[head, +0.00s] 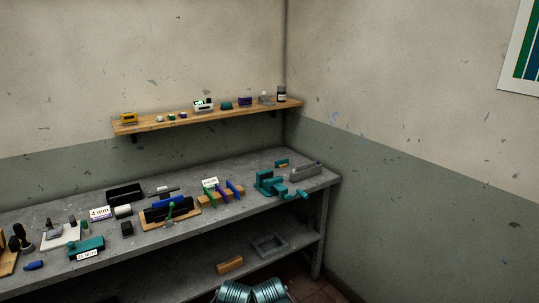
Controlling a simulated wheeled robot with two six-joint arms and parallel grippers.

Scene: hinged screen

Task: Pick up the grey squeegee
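I cannot tell for certain which thing is the grey squeegee. A small flat grey tool (164,190) lies toward the back of the grey workbench (325,177), right of a black box, and may be it. Another small grey piece (54,234) sits on a white sheet at the left of the bench. Both are too small to make out well. Neither my left nor my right gripper shows clearly in the head view, and no gripper is seen at the bench top.
A teal vise (270,183) stands at the bench's right end. A wooden rack (221,198) with coloured upright pieces and a wooden board (169,217) fill the middle. A grey frame (268,245) lies on the lower shelf. A wooden wall shelf (215,118) hangs above.

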